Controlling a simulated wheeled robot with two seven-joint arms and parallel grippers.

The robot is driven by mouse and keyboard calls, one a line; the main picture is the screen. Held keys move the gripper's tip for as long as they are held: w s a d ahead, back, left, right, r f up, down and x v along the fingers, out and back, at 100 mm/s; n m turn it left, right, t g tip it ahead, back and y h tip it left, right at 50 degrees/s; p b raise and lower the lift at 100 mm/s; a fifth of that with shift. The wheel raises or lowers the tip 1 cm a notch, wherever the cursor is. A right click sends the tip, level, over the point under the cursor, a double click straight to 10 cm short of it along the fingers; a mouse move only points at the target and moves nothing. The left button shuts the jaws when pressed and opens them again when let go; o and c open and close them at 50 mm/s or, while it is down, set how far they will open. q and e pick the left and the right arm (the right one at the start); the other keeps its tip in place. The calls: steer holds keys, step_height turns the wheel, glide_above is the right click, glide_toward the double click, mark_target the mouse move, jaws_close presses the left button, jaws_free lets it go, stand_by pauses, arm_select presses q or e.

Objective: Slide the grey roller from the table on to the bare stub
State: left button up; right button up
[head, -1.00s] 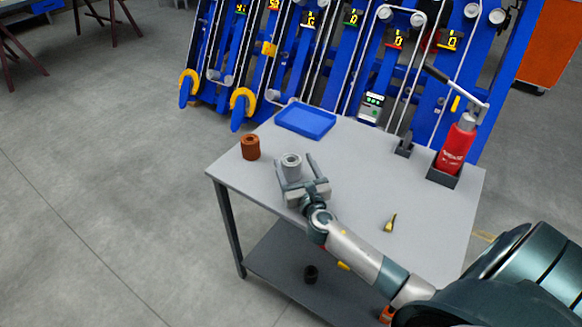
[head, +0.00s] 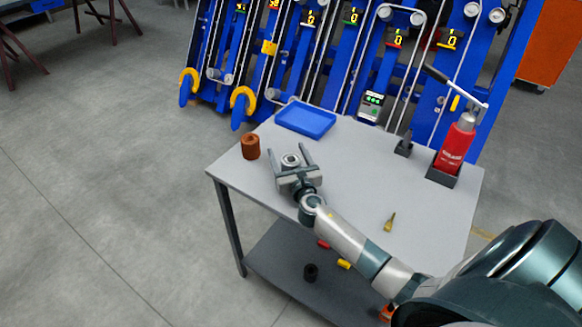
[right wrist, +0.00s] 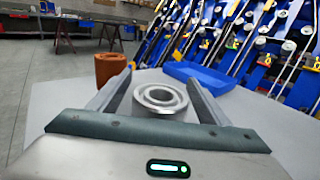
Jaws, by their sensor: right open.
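The grey roller (head: 291,160) stands upright on the table, with its ring-shaped top showing. It also shows in the right wrist view (right wrist: 160,98). My right gripper (head: 287,150) is open, with one finger on each side of the roller. In the right wrist view its fingers (right wrist: 158,78) reach past the roller; I cannot tell whether they touch it. The gripper's palm hides the roller's lower part in the head view. The blue chassis (head: 343,85) stands behind the table; I cannot make out which stub is bare. My left gripper is not in view.
A brown-orange roller (head: 250,147) stands left of the grey one on the table (head: 350,175). A blue tray (head: 305,120) lies behind. A red bottle (head: 455,145) in a dark holder and a small brass part (head: 390,222) are to the right. The table's left front edge is close.

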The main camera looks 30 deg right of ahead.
stand_by(0.4)
steer(key=c, duration=1.5)
steer(key=shift+r, duration=0.1)
steer(key=shift+c, duration=0.4)
steer(key=shift+r, duration=0.1)
